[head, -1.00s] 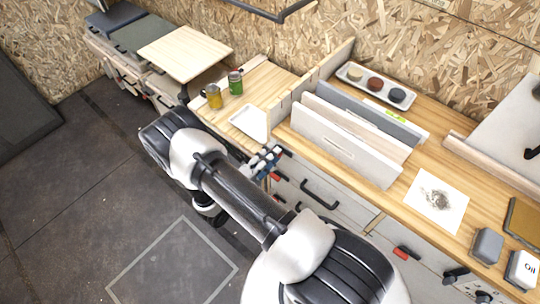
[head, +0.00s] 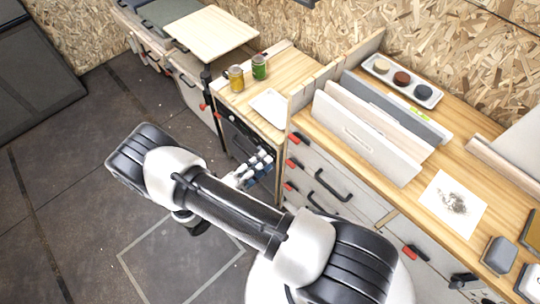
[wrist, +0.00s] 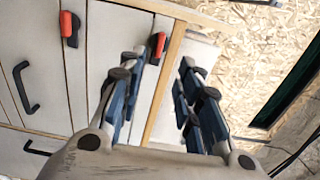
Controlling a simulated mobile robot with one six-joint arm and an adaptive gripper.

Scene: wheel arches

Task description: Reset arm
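My gripper (head: 254,168) is at the end of my arm, in front of the cabinet fronts below the worktop in the head view. It sits lower than the worktop edge. In the wrist view its two blue-and-black fingers (wrist: 160,95) stand apart with a gap between them. Nothing is held between them. Cabinet fronts and a wooden edge show behind the fingers. My folded arm crosses the lower middle of the head view and hides part of the floor and cabinets.
Drawers with black handles (head: 331,186) and red latches lie close to my gripper. On the worktop are a yellow mug (head: 234,79), a green can (head: 259,68), a white tray (head: 270,106), upright panels (head: 358,140) and a tray of bowls (head: 402,80). Floor at left is clear.

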